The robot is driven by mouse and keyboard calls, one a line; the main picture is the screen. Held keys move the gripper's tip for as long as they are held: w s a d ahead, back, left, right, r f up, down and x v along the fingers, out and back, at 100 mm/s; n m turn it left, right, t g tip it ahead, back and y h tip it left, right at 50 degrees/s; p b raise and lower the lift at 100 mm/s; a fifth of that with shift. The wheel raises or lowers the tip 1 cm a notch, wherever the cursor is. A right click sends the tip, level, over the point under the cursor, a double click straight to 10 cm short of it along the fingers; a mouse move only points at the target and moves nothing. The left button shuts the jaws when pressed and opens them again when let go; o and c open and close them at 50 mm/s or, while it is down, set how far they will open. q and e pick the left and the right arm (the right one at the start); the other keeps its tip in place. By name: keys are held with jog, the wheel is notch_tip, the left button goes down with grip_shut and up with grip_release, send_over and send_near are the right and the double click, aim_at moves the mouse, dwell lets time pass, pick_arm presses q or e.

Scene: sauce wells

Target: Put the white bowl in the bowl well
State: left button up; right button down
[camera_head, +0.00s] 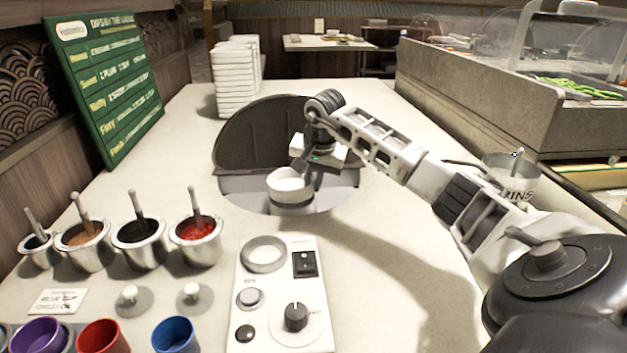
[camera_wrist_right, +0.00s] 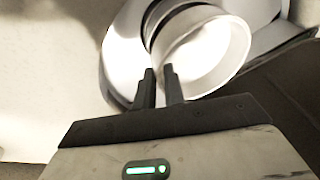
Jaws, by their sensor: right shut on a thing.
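The white bowl (camera_head: 289,182) is upright, over a round steel plate (camera_head: 240,186) whose dark half-round lid (camera_head: 245,140) stands open behind it. A short metal cylinder is directly under the bowl; I cannot tell whether the bowl rests in it or hangs just above. My right gripper (camera_head: 305,170) is shut on the bowl's rim from behind and right. In the right wrist view, the narrow fingers (camera_wrist_right: 164,84) meet at the rim of the bowl (camera_wrist_right: 221,58), and a dark ring shows beside its wall. My left gripper is not in view.
A control panel (camera_head: 248,318) with a knob, switch and metal ring stands in front. Several sauce pots (camera_head: 197,246) with ladles and coloured cups (camera_head: 174,336) are at left. Stacked white dishes (camera_head: 235,80) and a green menu board (camera_head: 110,80) stand behind.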

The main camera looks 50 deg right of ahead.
jog(key=shift+f, duration=0.4)
dwell(0.4)
jog(key=c, duration=1.4)
grip_release()
jog(key=p+v, duration=0.1)
jog(key=v, duration=1.5)
jog(key=shift+s+f, duration=0.1)
jog(key=shift+s, duration=0.05)
